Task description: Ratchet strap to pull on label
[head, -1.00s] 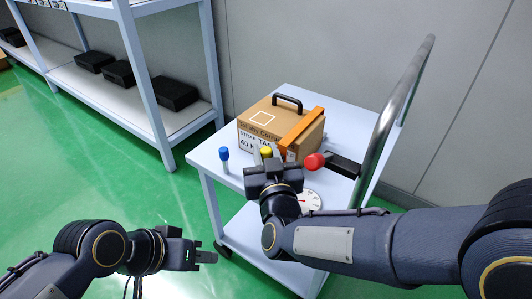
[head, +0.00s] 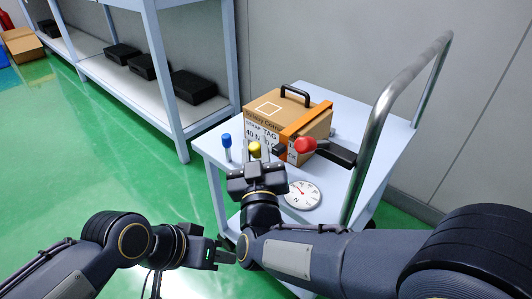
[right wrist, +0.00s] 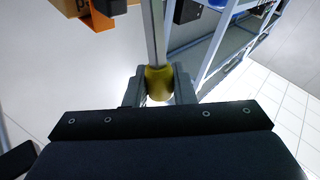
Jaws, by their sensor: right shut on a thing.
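A cardboard box (head: 283,120) with a black top handle stands on the cart. An orange strap (head: 310,118) runs over it, and a printed tag (head: 262,136) on its front reads partly "TAG 40 N". A red knob (head: 305,145) on a black lever (head: 337,154) is at the strap's lower end. A round dial gauge (head: 302,195) lies in front of the box. My right gripper (head: 254,160) is shut on a yellow knob (head: 255,148); the right wrist view shows the yellow knob (right wrist: 159,84) between the fingers, with a grey rod beyond. My left gripper (head: 222,253) is low left of the cart, its jaw gap unclear.
A blue-topped post (head: 227,140) stands at the cart's left edge. The cart's curved metal handle (head: 385,105) rises at right. A shelf unit (head: 150,85) with several black boxes is at back left. Green floor is clear at left.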

